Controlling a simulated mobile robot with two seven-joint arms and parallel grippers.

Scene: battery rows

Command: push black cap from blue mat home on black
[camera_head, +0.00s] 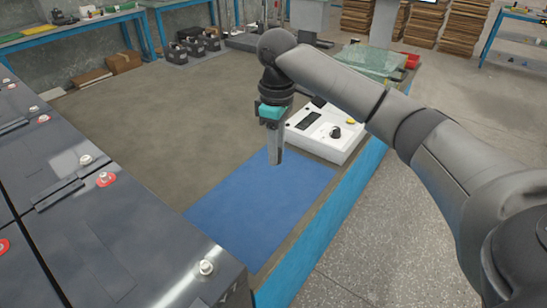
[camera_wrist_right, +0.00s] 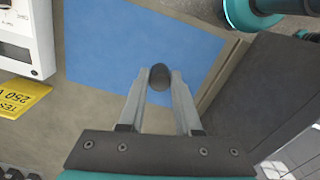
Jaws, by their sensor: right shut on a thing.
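My right gripper (camera_head: 275,160) points down above the far part of the blue mat (camera_head: 250,210) in the head view. In the right wrist view the gripper (camera_wrist_right: 159,80) is shut on a small dark round cap (camera_wrist_right: 159,77), held between the fingertips with the blue mat (camera_wrist_right: 120,45) behind it. The cap is hidden or too small to make out in the head view. Dark batteries (camera_head: 130,245) with silver posts fill the left side. One bare post (camera_head: 205,267) stands at the near corner; others (camera_head: 104,180) sit on red rings. My left gripper is not in view.
A white tester (camera_head: 325,130) with a black knob stands just right of my right gripper. A yellow label (camera_wrist_right: 22,97) lies beside it in the right wrist view. The brown bench top (camera_head: 170,120) is clear between the batteries and the mat. The bench has a blue edge (camera_head: 330,220).

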